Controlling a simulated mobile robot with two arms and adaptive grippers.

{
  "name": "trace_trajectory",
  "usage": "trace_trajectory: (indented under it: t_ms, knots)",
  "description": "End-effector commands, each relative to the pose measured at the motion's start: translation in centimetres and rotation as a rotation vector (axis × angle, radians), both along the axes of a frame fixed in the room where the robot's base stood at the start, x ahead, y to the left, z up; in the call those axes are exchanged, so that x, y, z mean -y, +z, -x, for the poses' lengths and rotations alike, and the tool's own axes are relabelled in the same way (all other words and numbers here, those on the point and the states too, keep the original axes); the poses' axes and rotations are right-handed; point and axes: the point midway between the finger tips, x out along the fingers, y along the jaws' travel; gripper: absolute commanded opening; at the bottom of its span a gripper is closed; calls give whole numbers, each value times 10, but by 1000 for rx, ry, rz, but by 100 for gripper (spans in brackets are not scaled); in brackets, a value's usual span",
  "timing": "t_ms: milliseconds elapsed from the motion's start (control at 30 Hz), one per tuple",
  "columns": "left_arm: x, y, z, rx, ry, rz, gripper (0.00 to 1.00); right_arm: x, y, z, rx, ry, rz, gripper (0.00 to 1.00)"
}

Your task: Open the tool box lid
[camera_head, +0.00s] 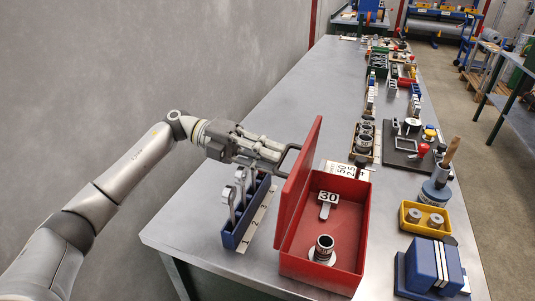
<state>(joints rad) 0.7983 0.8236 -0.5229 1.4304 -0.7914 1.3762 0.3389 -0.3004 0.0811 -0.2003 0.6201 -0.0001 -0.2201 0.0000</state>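The red tool box (347,232) stands on the near part of the metal bench. Its red lid (298,184) stands raised along the box's left side, roughly upright, so the inside shows. Inside lie a tag marked 30 (327,197) and a dark socket (323,247) on a pale disc. My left gripper (283,157) is on the left, outer side of the lid, at its upper part. A dark bracket-like loop is between gripper and lid; I cannot tell whether the fingers hold it. My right gripper is not in view.
A blue rack (245,222) with wrenches stands left of the box, below my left gripper. A yellow tray (425,221) and a blue block (433,265) are on the right. Several parts line the bench's right side; its back left (290,105) is bare.

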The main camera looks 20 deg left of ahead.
Motion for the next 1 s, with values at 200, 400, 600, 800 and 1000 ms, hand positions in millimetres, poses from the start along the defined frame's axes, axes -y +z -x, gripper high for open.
trace_trajectory:
  t_ms: [200,400,600,800,1000]
  knots:
    - [2,-8,3,-10,-11,-11,32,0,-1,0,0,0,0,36]
    - [2,-6,2,-8,-8,-10,32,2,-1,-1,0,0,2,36]
    - [2,17,2,0,-7,-8,32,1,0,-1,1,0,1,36]
    - [3,58,2,2,-8,-7,32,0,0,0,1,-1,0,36]
    - [4,88,3,0,-9,-7,32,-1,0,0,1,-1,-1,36]
